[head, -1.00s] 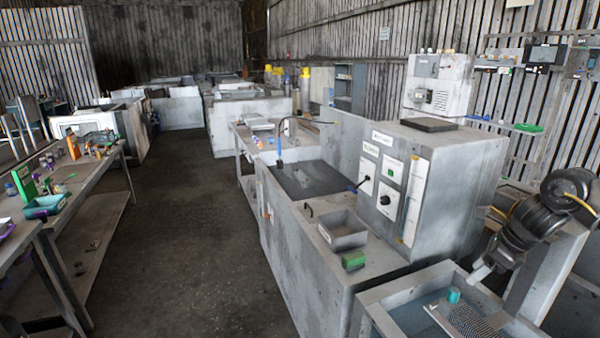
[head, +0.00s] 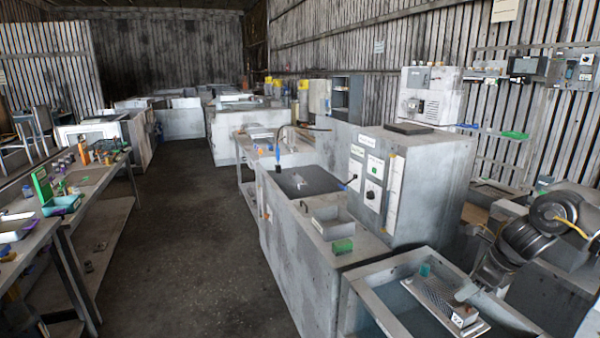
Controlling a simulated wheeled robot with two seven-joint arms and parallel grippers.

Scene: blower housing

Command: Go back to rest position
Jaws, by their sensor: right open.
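My right arm comes in from the right edge, and its dark joints and yellow cable show. My right gripper (head: 464,294) points down and to the left over the grey basin (head: 358,308) at the lower right. It is open. A perforated metal plate (head: 432,296) lies in the basin below and left of the gripper. A small block with a black and white marking (head: 464,316) sits on the plate just under the gripper. I cannot tell whether the fingers touch it. A teal piece (head: 424,270) stands at the plate's far end. My left gripper is not in view.
A grey bench (head: 290,262) with a small open tray (head: 332,222), a green block (head: 342,246) and a control cabinet (head: 436,180) stands left of the basin. A cluttered table (head: 60,230) is at the left. The floor (head: 190,250) between is clear.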

